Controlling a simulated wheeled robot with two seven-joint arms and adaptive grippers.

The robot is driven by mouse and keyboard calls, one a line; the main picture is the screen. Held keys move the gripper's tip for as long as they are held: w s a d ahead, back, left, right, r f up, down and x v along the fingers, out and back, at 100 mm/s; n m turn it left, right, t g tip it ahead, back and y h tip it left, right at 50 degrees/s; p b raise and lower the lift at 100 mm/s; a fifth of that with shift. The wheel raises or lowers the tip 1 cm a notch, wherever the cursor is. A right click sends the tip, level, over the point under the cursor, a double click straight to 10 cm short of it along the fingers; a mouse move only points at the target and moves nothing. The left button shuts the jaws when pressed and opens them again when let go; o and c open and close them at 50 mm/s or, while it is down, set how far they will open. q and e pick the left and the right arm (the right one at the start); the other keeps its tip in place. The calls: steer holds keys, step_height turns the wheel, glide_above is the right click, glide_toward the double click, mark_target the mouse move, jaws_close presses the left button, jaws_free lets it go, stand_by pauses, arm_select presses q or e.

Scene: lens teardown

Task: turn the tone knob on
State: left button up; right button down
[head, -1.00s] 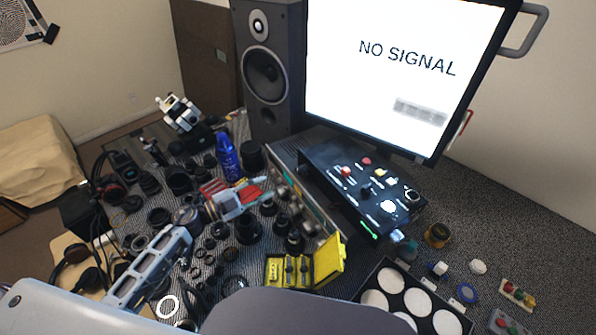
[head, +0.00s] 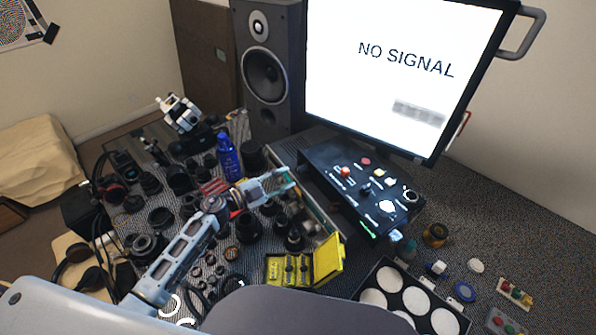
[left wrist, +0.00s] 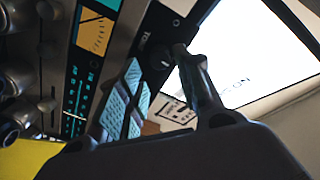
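The tone knob (left wrist: 160,58) is a small dark round knob on a dark panel in the left wrist view, beside a partly hidden label starting "TO". A dark finger of my left gripper reaches up close beside it; I cannot tell whether they touch. In the head view my left gripper (head: 284,182) is over the upper part of the silver unit (head: 322,222) with a row of knobs. Its fingertips look apart, with nothing held. The tone knob cannot be made out there. My right gripper is out of view.
A black control box (head: 345,197) with coloured buttons stands right of the silver unit. A monitor (head: 395,75) and speaker (head: 268,75) are behind. Several lenses, a blue bottle (head: 228,157) and an open yellow case (head: 328,258) crowd the table around.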

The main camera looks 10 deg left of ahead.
mark_target(298, 172)
arm_select(q)
steer(key=shift+x, duration=3)
steer(key=c, duration=0.7)
steer(key=shift+c, duration=0.2)
